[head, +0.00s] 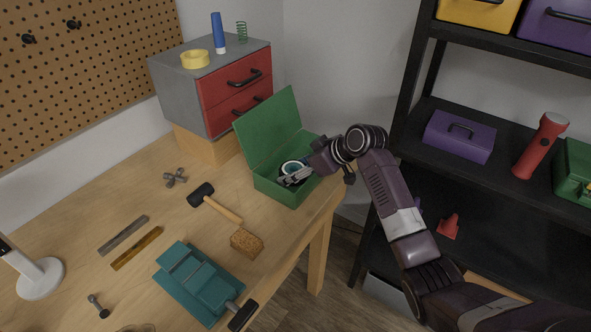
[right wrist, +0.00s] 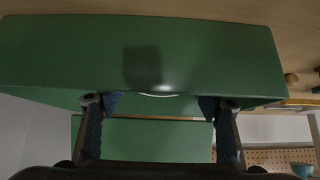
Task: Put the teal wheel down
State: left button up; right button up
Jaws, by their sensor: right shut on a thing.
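The teal wheel (head: 291,166), with a dark tyre and a pale rim, is in the opening of the green metal box (head: 275,190), whose lid stands open. My right gripper (head: 291,180) reaches into the box from the right and is shut on the wheel. In the right wrist view, my right gripper's fingers (right wrist: 158,103) stand apart at the green box wall (right wrist: 200,55), with only a pale sliver of the wheel (right wrist: 158,94) showing between them. The wall hides the rest, and I cannot tell whether the wheel touches the box floor. My left gripper is not in view.
The box stands at the workbench's right edge (head: 318,210), beside a grey cabinet with red drawers (head: 235,90). A black shelf (head: 425,180) stands to the right.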

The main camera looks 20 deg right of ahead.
jog(key=o, duration=1.2)
jog(key=shift+f, duration=0.1)
jog(key=shift+c, duration=0.2)
jog(key=shift+r, duration=0.25)
jog(key=shift+s+d+r, duration=0.15)
jog(key=shift+d, duration=0.05)
jog(key=b+v, duration=0.1)
jog(key=v, duration=1)
jog(key=shift+s, duration=0.15)
jog(key=shift+r, duration=0.1)
